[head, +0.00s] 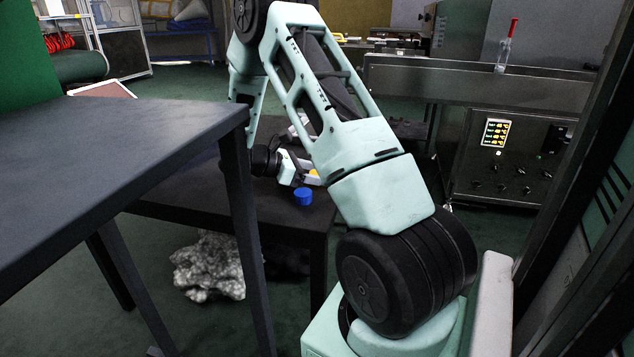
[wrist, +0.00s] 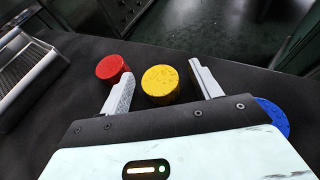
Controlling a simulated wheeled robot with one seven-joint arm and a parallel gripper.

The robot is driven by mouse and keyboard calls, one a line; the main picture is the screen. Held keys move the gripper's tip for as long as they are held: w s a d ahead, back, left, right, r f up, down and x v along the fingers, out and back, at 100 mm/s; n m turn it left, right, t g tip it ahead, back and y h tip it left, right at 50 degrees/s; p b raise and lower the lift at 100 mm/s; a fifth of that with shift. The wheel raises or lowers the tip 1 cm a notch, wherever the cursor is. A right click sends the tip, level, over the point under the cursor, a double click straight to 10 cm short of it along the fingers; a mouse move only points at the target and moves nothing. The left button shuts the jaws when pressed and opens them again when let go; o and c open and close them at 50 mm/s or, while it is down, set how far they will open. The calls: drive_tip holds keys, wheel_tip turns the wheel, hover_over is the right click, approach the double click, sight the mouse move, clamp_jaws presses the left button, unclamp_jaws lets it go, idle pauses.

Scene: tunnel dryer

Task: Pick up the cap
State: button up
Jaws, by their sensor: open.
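A yellow cap (wrist: 161,82) lies on the dark low table and shows between my two open fingers in the wrist view. A red cap (wrist: 113,68) lies just left of it, by the tip of my left finger. A blue cap (wrist: 272,117) lies to the right, partly hidden behind my gripper's body; it also shows in the head view (head: 303,196). My gripper (wrist: 160,80) is open, with nothing clamped. In the head view my gripper (head: 312,177) is low over the table, beside the blue cap and partly hidden by my arm.
The low dark table (head: 180,205) has a nearby edge. A taller dark table (head: 110,150) stands at the left front. A ridged metal object (wrist: 28,78) lies left of the caps. A control panel (head: 510,150) stands at the right.

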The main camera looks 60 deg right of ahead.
sight(315, 173)
drive_tip(key=c, duration=1)
wheel_tip(315, 173, up, 10)
drive_tip(key=p, duration=0.4)
